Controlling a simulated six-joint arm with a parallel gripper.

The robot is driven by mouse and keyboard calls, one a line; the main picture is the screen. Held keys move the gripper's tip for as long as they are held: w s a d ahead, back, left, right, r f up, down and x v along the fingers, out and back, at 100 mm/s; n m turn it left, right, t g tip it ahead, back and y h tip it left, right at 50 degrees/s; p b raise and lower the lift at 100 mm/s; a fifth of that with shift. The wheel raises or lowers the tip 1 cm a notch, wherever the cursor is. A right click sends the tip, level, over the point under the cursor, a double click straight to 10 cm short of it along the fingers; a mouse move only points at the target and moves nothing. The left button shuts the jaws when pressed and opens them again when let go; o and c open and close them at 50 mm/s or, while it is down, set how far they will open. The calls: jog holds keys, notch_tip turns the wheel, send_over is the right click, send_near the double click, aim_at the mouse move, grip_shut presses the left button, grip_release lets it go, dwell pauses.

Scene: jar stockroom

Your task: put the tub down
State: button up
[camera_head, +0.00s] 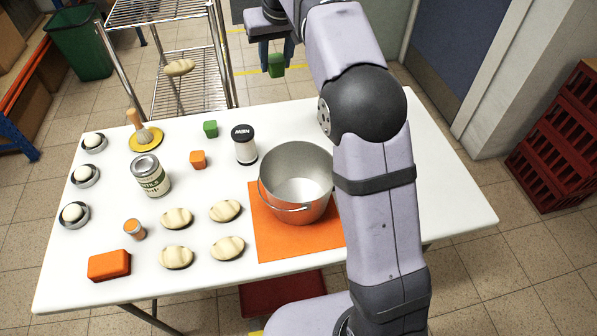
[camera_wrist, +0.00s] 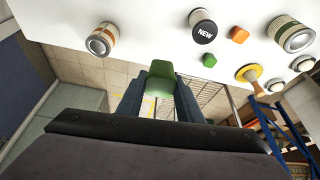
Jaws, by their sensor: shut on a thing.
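My gripper (camera_head: 277,45) is shut on a small green tub (camera_head: 277,66). It holds the tub past the far edge of the white table (camera_head: 455,205), above the tiled floor, to the right of the wire rack. In the wrist view the tub (camera_wrist: 161,76) sits between the two dark fingers (camera_wrist: 160,100). Its lower part is partly hidden by the fingers, and nothing shows touching it from below.
A black-lidded jar (camera_head: 245,145), green cube (camera_head: 210,128) and orange cube (camera_head: 198,159) stand on the table. A metal pot (camera_head: 296,182) stands on an orange mat (camera_head: 270,240). The wire rack (camera_head: 190,83) bears a pale roll. The wrist view shows another jar (camera_wrist: 101,40).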

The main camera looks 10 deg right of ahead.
jog(key=s, duration=0.1)
jog(key=s+r, duration=0.1)
jog(key=s, duration=0.1)
jog(key=s+b, duration=0.1)
jog(key=s, duration=0.1)
jog(key=shift+d+r, duration=0.1)
jog(key=shift+r, duration=0.2)
jog(key=m+b, duration=0.1)
jog(key=b, duration=0.1)
send_over(298, 186)
jog(key=s, duration=0.2)
jog(key=f, duration=2.2)
jog(key=shift+w+f, duration=0.2)
jog(key=shift+f, duration=0.15)
jog(key=shift+f, duration=0.15)
jog(key=shift+f, duration=2.1)
